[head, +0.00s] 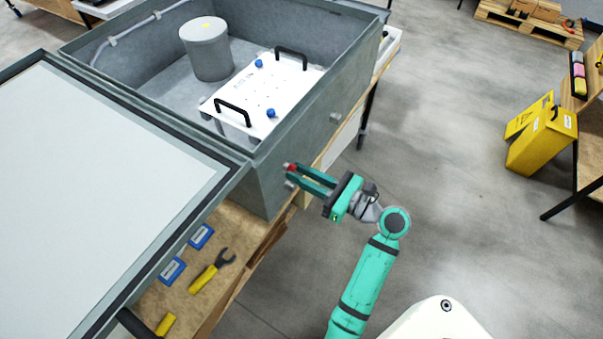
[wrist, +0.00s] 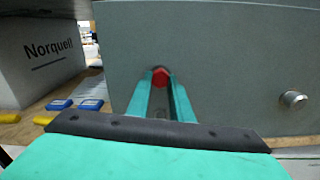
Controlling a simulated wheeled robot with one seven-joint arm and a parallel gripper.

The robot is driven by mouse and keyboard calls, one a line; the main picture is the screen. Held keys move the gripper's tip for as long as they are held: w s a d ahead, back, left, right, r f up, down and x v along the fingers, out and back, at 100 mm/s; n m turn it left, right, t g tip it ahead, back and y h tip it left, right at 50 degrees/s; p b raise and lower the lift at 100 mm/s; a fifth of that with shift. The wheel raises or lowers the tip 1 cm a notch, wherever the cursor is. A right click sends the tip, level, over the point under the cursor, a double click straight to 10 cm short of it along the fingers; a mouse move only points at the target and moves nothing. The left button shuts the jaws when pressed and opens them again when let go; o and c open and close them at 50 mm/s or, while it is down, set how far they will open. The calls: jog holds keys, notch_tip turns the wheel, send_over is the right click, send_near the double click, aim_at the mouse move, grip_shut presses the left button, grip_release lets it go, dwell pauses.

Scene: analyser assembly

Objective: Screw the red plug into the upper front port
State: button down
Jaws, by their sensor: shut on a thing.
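The red plug (wrist: 160,78) is between the fingertips of my gripper (wrist: 161,92), which is shut on it. It sits against the grey front wall of the analyser housing (wrist: 225,60). The head view shows the red plug (head: 291,167) at the tips of my gripper (head: 297,174), close to the housing's outer wall (head: 263,188). The plug hides any port behind it, so I cannot tell how deep it sits. A metal fitting (head: 291,184) shows just below the plug. Another metal stub (wrist: 293,99) sticks out of the wall at the right in the wrist view.
The open lid (head: 105,175) spreads to the left. A white module with black handles (head: 262,95) and a grey cylinder (head: 206,50) are inside the housing. Blue boxes (head: 172,271) and a yellow-handled wrench (head: 208,276) lie on the wooden bench. The floor at right is clear near my arm.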

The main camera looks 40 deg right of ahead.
jog(key=m, duration=0.4)
jog(key=c, duration=1.7)
grip_release()
